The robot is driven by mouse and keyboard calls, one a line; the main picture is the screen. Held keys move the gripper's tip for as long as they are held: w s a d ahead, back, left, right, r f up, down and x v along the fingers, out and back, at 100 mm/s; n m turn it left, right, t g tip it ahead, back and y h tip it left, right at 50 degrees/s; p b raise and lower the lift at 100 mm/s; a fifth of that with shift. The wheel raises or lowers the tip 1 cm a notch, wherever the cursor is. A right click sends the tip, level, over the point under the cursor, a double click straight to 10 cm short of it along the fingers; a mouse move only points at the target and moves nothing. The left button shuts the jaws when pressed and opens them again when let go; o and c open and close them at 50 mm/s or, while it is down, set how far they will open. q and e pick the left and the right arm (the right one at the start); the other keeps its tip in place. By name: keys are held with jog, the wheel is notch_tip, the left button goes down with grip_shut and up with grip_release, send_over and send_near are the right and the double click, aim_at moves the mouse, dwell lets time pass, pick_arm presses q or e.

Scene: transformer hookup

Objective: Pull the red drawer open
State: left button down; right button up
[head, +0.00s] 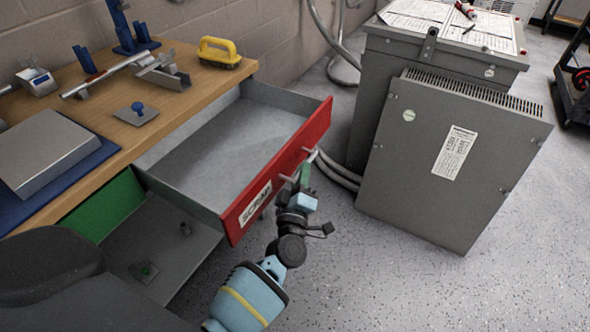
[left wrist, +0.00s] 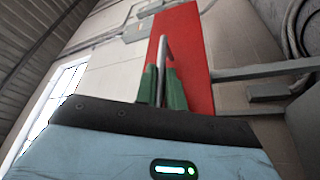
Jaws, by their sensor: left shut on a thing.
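The red drawer (head: 275,178) stands pulled out from the wooden workbench, and its grey inside looks empty. A white label with dark lettering (head: 255,203) is on its red front. A thin metal bar handle (head: 311,155) is on that front, and the handle also shows in the left wrist view (left wrist: 162,58). My left gripper (head: 303,176) is at the handle, its green fingers (left wrist: 162,88) shut around the bar. The red front fills the middle of the left wrist view behind the fingers. My right gripper is not in view.
The workbench (head: 130,135) holds a yellow-handled brush (head: 219,52) and metal parts. A grey transformer cabinet (head: 450,150) stands right of the drawer. Grey floor (head: 400,290) is clear in front.

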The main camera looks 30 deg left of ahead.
pick_arm(q)
jog(key=shift+d, duration=1)
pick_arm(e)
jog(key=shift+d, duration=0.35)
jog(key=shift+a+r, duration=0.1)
pick_arm(q)
jog(key=c, duration=1.5)
grip_release()
jog(key=shift+s, duration=0.1)
jog(key=v, duration=0.7)
jog(key=shift+s+d+f, duration=0.1)
jog(key=shift+s, duration=0.3)
jog(key=shift+f, duration=0.1)
